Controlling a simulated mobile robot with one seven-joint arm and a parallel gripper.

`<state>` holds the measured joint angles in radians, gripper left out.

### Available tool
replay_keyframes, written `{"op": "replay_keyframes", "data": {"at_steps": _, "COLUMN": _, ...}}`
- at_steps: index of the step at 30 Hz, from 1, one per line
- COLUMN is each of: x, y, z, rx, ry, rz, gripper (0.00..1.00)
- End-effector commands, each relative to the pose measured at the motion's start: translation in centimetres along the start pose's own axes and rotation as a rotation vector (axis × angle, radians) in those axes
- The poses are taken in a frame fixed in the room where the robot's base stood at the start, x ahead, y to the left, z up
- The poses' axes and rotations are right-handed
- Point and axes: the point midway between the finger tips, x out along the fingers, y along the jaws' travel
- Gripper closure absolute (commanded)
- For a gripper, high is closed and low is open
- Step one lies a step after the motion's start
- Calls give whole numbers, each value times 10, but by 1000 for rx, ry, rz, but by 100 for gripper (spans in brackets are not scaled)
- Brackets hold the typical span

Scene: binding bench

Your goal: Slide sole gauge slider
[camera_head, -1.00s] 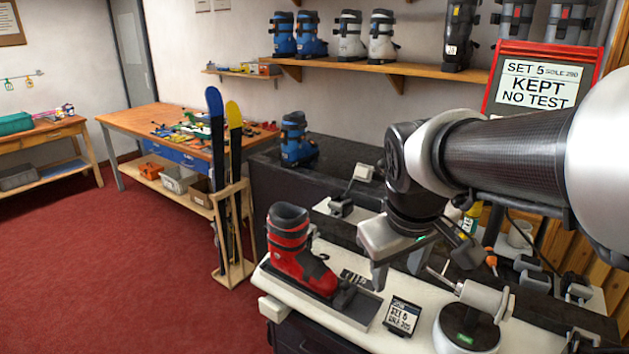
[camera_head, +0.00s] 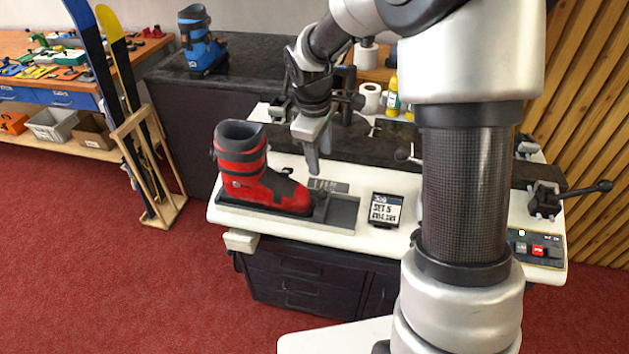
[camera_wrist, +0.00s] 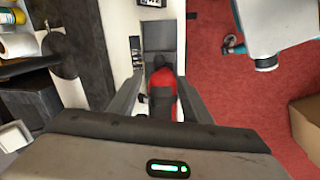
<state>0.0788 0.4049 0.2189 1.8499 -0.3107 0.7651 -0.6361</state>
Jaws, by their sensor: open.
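The sole gauge (camera_head: 341,214) is a grey tray set into the white bench top, with a dark slider (camera_head: 320,203) by the toe of a red ski boot (camera_head: 262,178). The boot stands upright in the left part of the tray. My gripper (camera_head: 312,168) points down above the bench, behind and to the right of the boot, and looks empty. In the wrist view my gripper (camera_wrist: 161,95) has its fingers apart, with the boot (camera_wrist: 162,92) and the gauge tray (camera_wrist: 159,36) seen between and beyond them. The slider is hard to make out there.
A dark clamp with a lever (camera_head: 548,200) and a button panel (camera_head: 537,250) are at the right. Skis in a wooden rack (camera_head: 150,165) stand left. A blue boot (camera_head: 201,45) is on the back counter.

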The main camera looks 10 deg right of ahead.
Motion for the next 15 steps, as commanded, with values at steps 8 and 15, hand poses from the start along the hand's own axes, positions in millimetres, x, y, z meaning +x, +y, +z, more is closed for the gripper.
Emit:
{"op": "replay_keyframes", "data": {"at_steps": 8, "x": 22, "y": 0, "z": -3, "rx": -20, "ry": -2, "rz": -9, "gripper": 56}}
{"op": "replay_keyframes", "data": {"at_steps": 15, "x": 69, "y": -1, "z": -2, "rx": -19, "ry": -4, "rz": -11, "gripper": 56}}
